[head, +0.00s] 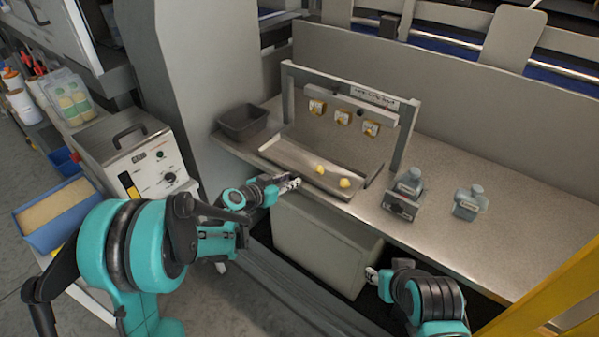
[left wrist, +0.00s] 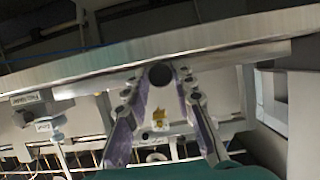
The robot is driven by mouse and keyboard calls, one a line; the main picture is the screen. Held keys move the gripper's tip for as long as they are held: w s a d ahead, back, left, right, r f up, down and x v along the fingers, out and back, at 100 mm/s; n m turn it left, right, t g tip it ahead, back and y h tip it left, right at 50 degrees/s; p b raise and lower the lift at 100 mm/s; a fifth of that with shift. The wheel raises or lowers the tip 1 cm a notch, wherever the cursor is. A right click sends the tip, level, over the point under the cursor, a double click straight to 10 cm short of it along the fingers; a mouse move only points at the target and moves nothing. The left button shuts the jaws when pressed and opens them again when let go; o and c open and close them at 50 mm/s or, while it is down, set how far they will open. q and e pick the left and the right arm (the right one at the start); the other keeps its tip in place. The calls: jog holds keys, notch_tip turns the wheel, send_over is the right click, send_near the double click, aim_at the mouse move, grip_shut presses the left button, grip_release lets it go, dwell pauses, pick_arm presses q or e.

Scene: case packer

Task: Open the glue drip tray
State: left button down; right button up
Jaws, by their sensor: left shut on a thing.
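The glue drip tray (head: 285,155) is a shallow metal tray under the glue station on the bench, with two yellow glue blobs (head: 345,183) in it. My left gripper (head: 293,184) is at the front edge of the tray. Its fingers in the left wrist view (left wrist: 160,95) stand on either side of a dark round part (left wrist: 161,75) at the metal edge, and the gripper is shut on the tray's front. The exact contact is too small to tell. My right gripper (head: 372,274) is low in front of the bench, away from the tray; its jaw state is unclear.
A dark grey bin (head: 243,122) stands left of the tray. A beige cabinet (head: 320,245) is under the bench. A machine with a dial (head: 150,165) and a blue crate (head: 30,235) are at left.

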pick_arm(q)
jog(key=shift+s+a, duration=0.3)
jog(key=shift+s, duration=0.15)
jog(key=c, duration=1.3)
grip_release()
jog(key=v, duration=1.2)
jog(key=shift+f, duration=0.1)
